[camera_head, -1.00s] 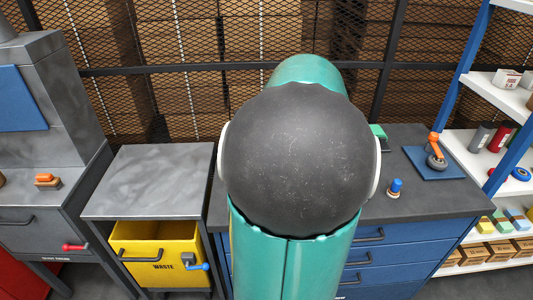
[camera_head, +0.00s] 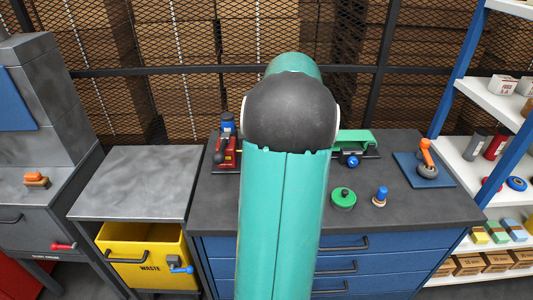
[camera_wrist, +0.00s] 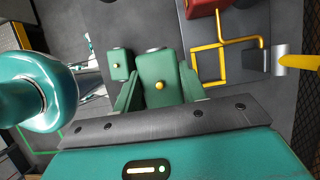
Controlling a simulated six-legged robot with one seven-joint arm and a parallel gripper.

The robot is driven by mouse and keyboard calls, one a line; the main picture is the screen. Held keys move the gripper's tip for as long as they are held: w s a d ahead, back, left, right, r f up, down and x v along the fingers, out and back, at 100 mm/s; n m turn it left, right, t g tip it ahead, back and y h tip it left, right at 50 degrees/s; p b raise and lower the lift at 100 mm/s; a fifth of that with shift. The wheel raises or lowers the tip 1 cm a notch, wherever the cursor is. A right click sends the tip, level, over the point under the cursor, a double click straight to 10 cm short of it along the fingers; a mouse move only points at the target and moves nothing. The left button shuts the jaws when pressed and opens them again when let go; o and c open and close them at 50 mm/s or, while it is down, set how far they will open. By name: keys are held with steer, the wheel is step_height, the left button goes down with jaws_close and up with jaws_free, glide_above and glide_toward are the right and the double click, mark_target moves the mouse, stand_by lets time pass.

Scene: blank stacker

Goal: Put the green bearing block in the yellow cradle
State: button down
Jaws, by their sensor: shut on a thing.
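My gripper (camera_wrist: 160,96) is at the centre of the wrist view, shut on a green block with a small yellow knob (camera_wrist: 159,70), which I take as the green bearing block. In the head view my own arm hides the gripper, the held block and the cradle.
The bench (camera_head: 420,207) holds a red device (camera_head: 228,157) at left, a green device (camera_head: 355,141), a green round piece (camera_head: 343,199), a blue-topped peg (camera_head: 381,196) and an orange-handled tool on a blue mat (camera_head: 428,164). A shelf (camera_head: 492,96) stands right. The grey side table (camera_head: 135,183) is clear.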

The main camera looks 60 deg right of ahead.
steer(key=w+d+f, duration=0.1)
steer(key=d+f, duration=0.1)
steer(key=d, duration=0.1)
steer(key=w+d+f, duration=0.1)
steer(key=d+f, duration=0.2)
steer(key=w+d+f, duration=0.1)
steer(key=d+f, duration=0.2)
steer(key=shift+d, duration=0.15)
steer(key=shift+d+f, duration=0.15)
steer(key=shift+f, duration=1.4)
steer(key=shift+f, duration=0.2)
steer(key=c, duration=0.8)
jaws_free()
steer(key=v, duration=1.2)
steer(key=shift+r, duration=0.15)
steer(key=shift+w, duration=0.1)
